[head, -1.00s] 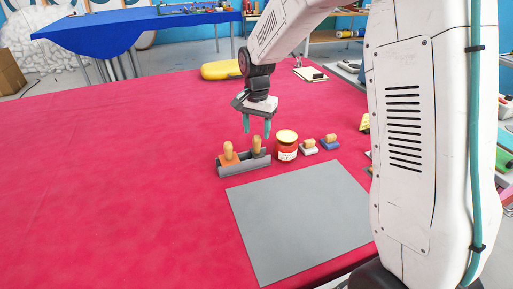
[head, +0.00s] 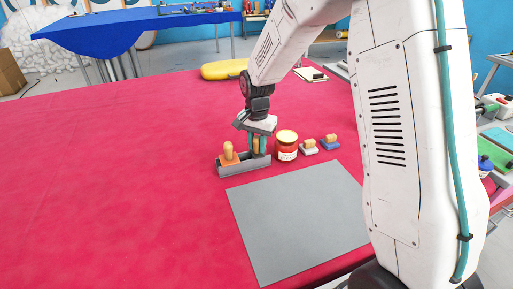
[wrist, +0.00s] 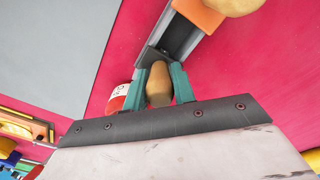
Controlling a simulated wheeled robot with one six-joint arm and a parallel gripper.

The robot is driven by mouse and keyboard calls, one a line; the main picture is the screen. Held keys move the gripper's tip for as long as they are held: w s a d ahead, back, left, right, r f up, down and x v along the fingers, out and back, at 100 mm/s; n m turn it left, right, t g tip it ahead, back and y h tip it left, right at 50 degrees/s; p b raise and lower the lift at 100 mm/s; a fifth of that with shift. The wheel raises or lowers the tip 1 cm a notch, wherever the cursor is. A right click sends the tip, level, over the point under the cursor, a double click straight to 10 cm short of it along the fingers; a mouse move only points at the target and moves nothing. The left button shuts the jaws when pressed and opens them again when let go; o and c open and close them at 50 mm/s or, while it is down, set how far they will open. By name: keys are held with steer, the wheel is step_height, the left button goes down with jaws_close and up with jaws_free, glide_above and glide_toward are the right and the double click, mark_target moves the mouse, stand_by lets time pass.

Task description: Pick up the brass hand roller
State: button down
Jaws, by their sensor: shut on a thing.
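A grey tray (head: 245,168) stands on the red table and holds two wooden-handled tools. My gripper (head: 258,147) points down over its right end. Its teal fingers are shut on the upright wooden handle of the right tool, which I take to be the brass hand roller (wrist: 159,88). The roller's head is hidden down in the tray, so I see no brass. The other tool (head: 229,155) has an orange base and sits in the tray's left part; its orange base also shows in the wrist view (wrist: 200,14).
A jar with a red and white label (head: 287,147) stands close to the right of my gripper. Two small wooden-handled blocks (head: 309,146) are further right. A grey board (head: 300,215) lies in front. The table's left side is clear.

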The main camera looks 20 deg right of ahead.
step_height(320, 180, up, 10)
stand_by(0.6)
